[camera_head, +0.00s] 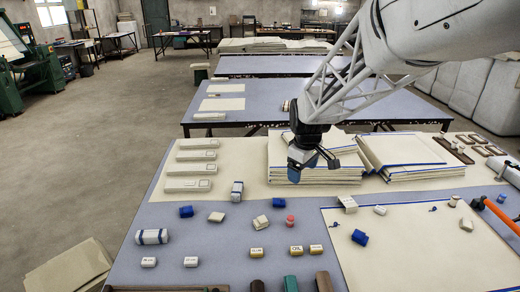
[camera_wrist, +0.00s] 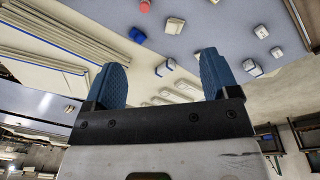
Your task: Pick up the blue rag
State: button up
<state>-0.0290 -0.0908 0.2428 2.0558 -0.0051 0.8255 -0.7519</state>
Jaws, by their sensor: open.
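Several small dark-blue folded pieces lie on the grey-blue table, and I cannot tell which is the blue rag. Another blue piece (camera_head: 186,211) lies farther left, and a third blue piece (camera_head: 360,237) lies on the cream sheet at right. My gripper (camera_head: 312,168) is open and empty, above the table in front of the cream cloth stack. Its blue fingertips stand wide apart in the wrist view (camera_wrist: 160,62).
Cream cloth stacks (camera_head: 400,150) stand behind and right of my gripper. Nearby lie the red-topped jar (camera_head: 290,220), a white-and-blue roll (camera_head: 151,236), small pale blocks (camera_head: 261,222) and yellow-labelled blocks (camera_head: 296,250). An orange-handled tool (camera_head: 500,212) is at right. Bare table shows between the small items.

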jog(key=w+a+f+n, duration=0.2)
jog(key=w+f+n, duration=0.2)
jog(key=w+f, duration=0.8)
jog(key=n+g, duration=0.1)
jog(key=n, duration=0.3)
send_over(278, 201)
notch_tip(278, 201, down, 12)
jog(key=shift+s+f, duration=0.15)
jog(key=shift+f, duration=0.05)
jog(key=shift+w+f, duration=0.25)
jog(key=shift+f, duration=0.15)
jog(key=shift+f, duration=1.3)
jog(key=shift+d+f, duration=0.1)
jog(key=shift+f, duration=2.5)
